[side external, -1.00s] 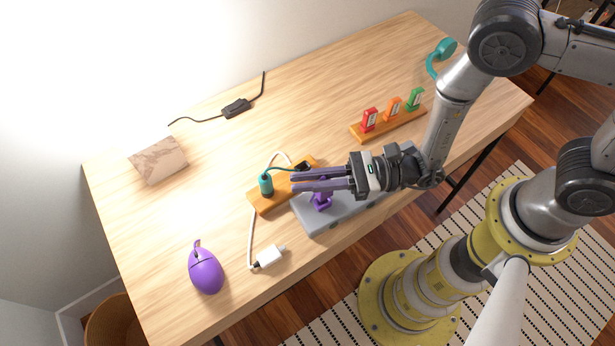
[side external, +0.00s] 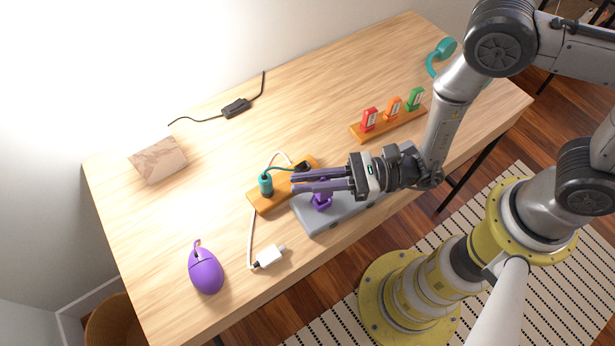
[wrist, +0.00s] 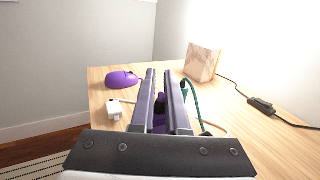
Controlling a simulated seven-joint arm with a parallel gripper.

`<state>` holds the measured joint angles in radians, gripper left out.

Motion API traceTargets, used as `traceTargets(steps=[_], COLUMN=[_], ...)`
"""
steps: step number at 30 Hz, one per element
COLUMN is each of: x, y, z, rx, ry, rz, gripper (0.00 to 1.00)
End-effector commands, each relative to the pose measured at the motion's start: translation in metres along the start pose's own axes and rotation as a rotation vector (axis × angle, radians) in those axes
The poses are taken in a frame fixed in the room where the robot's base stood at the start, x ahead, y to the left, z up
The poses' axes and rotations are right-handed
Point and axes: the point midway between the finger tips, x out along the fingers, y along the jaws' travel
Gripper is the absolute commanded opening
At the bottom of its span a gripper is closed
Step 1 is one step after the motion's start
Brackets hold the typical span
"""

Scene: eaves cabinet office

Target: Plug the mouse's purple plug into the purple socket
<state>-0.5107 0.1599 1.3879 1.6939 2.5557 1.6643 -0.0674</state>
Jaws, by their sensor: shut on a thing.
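The purple mouse (side external: 206,271) lies on the desk at the front left, a short purple stub at its far end. It also shows in the wrist view (wrist: 122,80). My gripper (side external: 293,183) lies level over the grey box (side external: 318,225), fingers pointing left. It is shut on the purple plug (wrist: 160,104), which is seen between the fingers in the wrist view. Purple parts (side external: 321,202) show just below the fingers, at the grey box's top. The fingers hide where plug and purple socket meet, so I cannot tell how far the plug is seated.
An orange-brown block (side external: 262,204) with a teal plug (side external: 265,184) and a black plug stands beside the fingers. A white adapter (side external: 269,257) lies in front. Red, orange and green pieces stand on a wooden strip (side external: 398,127) behind. A paper-like block (side external: 158,160) is at left.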

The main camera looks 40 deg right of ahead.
Motion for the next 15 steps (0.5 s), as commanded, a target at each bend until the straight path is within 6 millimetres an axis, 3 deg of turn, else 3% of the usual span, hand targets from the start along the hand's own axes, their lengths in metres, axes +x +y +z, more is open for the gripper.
traceTargets(steps=[15], x=[0.000], y=[0.000], z=[-0.012], rx=[0.000], ry=[0.000], rz=[0.000], gripper=[0.00])
